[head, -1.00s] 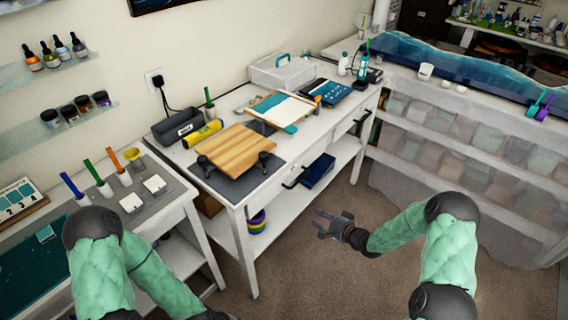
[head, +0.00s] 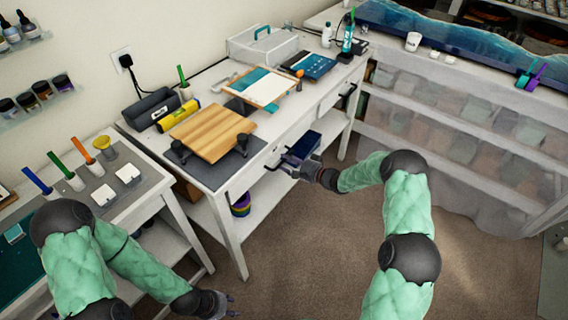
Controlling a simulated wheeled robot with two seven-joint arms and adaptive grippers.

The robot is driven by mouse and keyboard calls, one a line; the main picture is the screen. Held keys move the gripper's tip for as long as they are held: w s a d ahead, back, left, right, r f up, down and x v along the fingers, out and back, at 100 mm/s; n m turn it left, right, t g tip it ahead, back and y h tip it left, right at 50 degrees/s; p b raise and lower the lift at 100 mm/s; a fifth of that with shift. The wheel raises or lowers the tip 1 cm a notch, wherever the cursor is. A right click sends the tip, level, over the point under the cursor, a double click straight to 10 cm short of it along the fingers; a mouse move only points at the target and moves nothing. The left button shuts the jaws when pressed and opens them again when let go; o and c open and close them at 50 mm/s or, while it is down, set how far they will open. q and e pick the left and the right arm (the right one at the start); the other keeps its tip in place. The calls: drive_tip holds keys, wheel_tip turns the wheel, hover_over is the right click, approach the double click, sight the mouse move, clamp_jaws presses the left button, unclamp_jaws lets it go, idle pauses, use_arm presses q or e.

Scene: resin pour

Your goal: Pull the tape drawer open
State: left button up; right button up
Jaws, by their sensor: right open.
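The white workbench (head: 234,181) has a near drawer in its front, with a black bar handle (head: 272,166), and a farther drawer with a black handle (head: 347,91). Both drawers look shut. No label shows which one is the tape drawer. My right gripper (head: 288,163) is open at the near drawer's handle, its fingertips overlapping the handle's right part in the picture. I cannot tell whether they touch it. My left gripper (head: 231,305) is low at the bottom edge, away from the drawers. Its jaws are too small to read.
A wooden board (head: 213,131) lies clamped on a dark mat above the near drawer. A dark blue bin (head: 306,144) stands on the shelf behind my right gripper. A side bench (head: 135,205) stands at left. The carpet (head: 310,245) in front is clear.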

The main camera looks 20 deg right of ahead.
drive_tip(key=shift+x, duration=1)
clamp_jaws()
drive_tip(key=shift+d, duration=0.1)
drive_tip(key=f+p+v, duration=0.2)
drive_tip(key=p+v, duration=0.1)
drive_tip(key=v, duration=0.8)
drive_tip(key=s+f+p+v, duration=0.1)
drive_tip(key=f+p+v, duration=0.1)
drive_tip(key=v, duration=0.9)
drive_tip(key=shift+s+d+f+p, duration=0.2)
drive_tip(key=shift+d+f+p, duration=0.15)
drive_tip(key=shift+p, duration=0.3)
